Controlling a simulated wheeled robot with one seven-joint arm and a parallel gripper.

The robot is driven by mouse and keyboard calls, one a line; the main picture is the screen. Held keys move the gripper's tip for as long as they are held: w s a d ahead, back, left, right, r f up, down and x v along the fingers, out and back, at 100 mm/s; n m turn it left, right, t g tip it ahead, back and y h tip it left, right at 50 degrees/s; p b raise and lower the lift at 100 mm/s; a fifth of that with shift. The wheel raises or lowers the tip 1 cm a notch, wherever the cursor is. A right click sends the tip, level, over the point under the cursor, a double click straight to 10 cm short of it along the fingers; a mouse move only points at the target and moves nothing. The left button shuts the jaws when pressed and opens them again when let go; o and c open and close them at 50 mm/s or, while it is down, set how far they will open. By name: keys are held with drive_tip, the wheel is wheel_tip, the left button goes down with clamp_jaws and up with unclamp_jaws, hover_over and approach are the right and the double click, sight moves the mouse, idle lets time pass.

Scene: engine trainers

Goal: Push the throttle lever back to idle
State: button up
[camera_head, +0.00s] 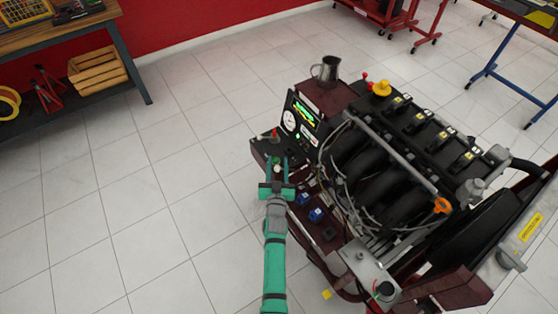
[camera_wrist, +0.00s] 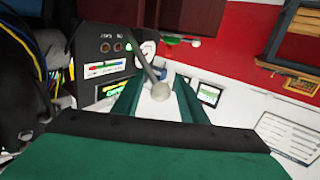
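A grey lever with a pale round knob, seemingly the throttle lever (camera_wrist: 160,90), rises from the control panel beside the engine. In the wrist view its knob shows between the two green fingers of my gripper (camera_wrist: 158,98), with gaps on both sides. In the head view my gripper (camera_head: 276,164) is over the left end of the panel (camera_head: 262,150), and a small pale knob shows between its fingers. The fingers are apart. I cannot tell whether either finger touches the lever. The lever's base is partly hidden.
A gauge and lit display panel (camera_head: 301,117) stands just beyond my gripper. A small red-topped control (camera_head: 275,134) is close by. Blue knobs (camera_head: 315,214) are to the right, beside the engine (camera_head: 390,165) and its cables. A metal mug (camera_head: 327,70) stands behind. The floor at left is clear.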

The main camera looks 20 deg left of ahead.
drive_tip(key=shift+x, duration=0.85)
drive_tip(key=shift+a, duration=0.1)
drive_tip(key=shift+w, duration=0.1)
clamp_jaws()
